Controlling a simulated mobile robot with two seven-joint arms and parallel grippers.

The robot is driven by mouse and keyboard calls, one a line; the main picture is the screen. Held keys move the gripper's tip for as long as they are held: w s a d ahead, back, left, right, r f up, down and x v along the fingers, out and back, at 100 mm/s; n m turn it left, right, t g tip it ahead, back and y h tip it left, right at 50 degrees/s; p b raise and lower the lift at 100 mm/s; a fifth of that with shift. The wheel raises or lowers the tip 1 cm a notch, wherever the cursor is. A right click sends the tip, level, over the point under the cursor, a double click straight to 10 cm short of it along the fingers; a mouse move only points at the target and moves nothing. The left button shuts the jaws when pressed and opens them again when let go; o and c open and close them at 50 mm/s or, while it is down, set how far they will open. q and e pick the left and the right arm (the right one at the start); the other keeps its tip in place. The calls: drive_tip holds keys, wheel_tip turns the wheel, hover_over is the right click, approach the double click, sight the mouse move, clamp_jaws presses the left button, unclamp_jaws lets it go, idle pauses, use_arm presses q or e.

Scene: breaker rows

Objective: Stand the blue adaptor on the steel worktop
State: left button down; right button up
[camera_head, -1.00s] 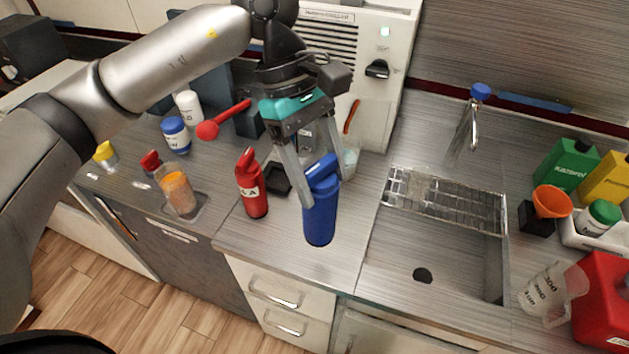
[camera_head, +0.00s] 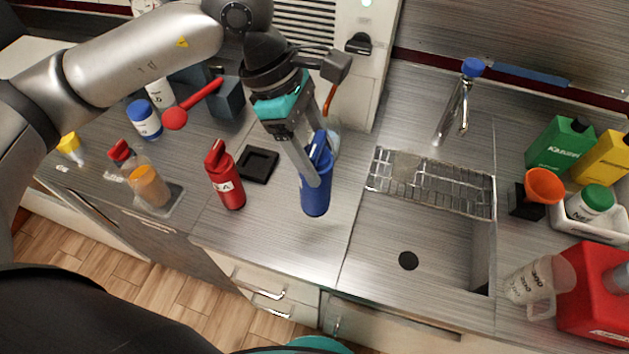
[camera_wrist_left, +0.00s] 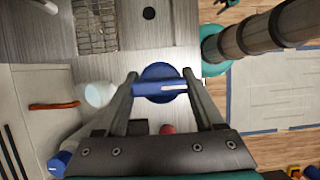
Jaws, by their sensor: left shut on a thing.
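The blue adaptor (camera_head: 315,197) is upright, with a thick round body and a narrower top part. My left gripper (camera_head: 317,168) is shut on its top part from above, one finger on each side. In the left wrist view the adaptor (camera_wrist_left: 158,70) lies between the fingertips (camera_wrist_left: 160,87), seen from above. The adaptor is over the steel worktop (camera_head: 275,218), left of the sink. I cannot tell whether its base touches the worktop. The near finger hides part of its top. My right gripper is out of view.
A red bottle-shaped thing (camera_head: 226,182) stands left of the adaptor, with a black square holder (camera_head: 258,165) behind it. A clear glass is close behind the adaptor. The sink (camera_head: 395,265) with its wire rack (camera_head: 430,184) is to the right. The worktop before the adaptor is clear.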

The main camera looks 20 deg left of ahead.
use_arm(q)
wheel_tip(320, 180, down, 8)
drive_tip(key=shift+w+f, duration=0.1)
idle(0.4)
drive_tip(key=shift+f, duration=0.1)
unclamp_jaws()
drive_tip(key=v, duration=1.2)
